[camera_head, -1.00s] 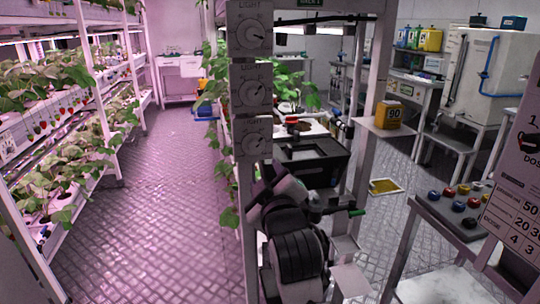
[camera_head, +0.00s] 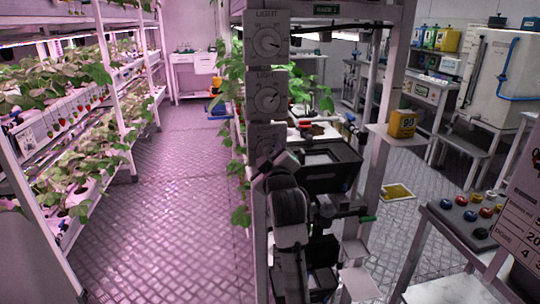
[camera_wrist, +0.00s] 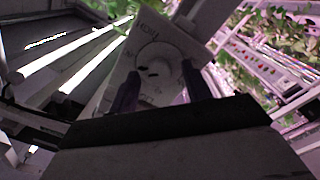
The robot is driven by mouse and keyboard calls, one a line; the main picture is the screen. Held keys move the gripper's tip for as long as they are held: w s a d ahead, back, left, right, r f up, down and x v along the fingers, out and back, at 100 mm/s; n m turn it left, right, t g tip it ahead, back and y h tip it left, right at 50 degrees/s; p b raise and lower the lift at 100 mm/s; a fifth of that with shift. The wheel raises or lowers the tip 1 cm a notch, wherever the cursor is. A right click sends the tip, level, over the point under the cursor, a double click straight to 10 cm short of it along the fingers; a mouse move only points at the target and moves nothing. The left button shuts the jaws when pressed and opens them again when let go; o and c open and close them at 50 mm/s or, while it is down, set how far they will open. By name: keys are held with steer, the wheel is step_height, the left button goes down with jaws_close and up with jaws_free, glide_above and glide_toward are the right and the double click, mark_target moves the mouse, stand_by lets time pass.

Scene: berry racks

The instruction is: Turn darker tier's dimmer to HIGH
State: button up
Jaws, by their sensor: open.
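Three white LIGHT dimmer boxes are stacked on a grey post in the head view: the top dimmer (camera_head: 267,35), the middle dimmer (camera_head: 267,96) and the bottom dimmer (camera_head: 264,133). Each of the upper two has a round dial with a dark pointer. My gripper (camera_head: 273,160) is in front of the bottom dimmer and hides most of its dial. In the wrist view my gripper (camera_wrist: 158,84) is open, its two dark fingers on either side of a white dial (camera_wrist: 157,57) on a tilted box. I cannot tell whether the fingers touch it.
Plant racks (camera_head: 75,130) line the left aisle, whose floor is clear. A black tray (camera_head: 330,165) and a shelf with a yellow jug (camera_head: 402,123) stand right of the post. A panel with coloured knobs (camera_head: 468,213) is at the right front.

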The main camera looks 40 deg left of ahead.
steer(key=c, duration=1)
steer(key=shift+m, duration=0.4)
steer(key=m+p, duration=0.1)
steer(key=m, duration=0.2)
steer(key=shift+r+p, duration=0.15)
steer(key=shift+p, duration=0.25)
steer(key=m+p, duration=0.1)
steer(key=m, duration=0.3)
steer(key=shift+p, duration=0.4)
steer(key=m+p, duration=0.1)
steer(key=m, duration=0.3)
steer(key=shift+m+p, duration=1.05)
steer(key=shift+m, duration=0.95)
steer(key=shift+w, duration=0.1)
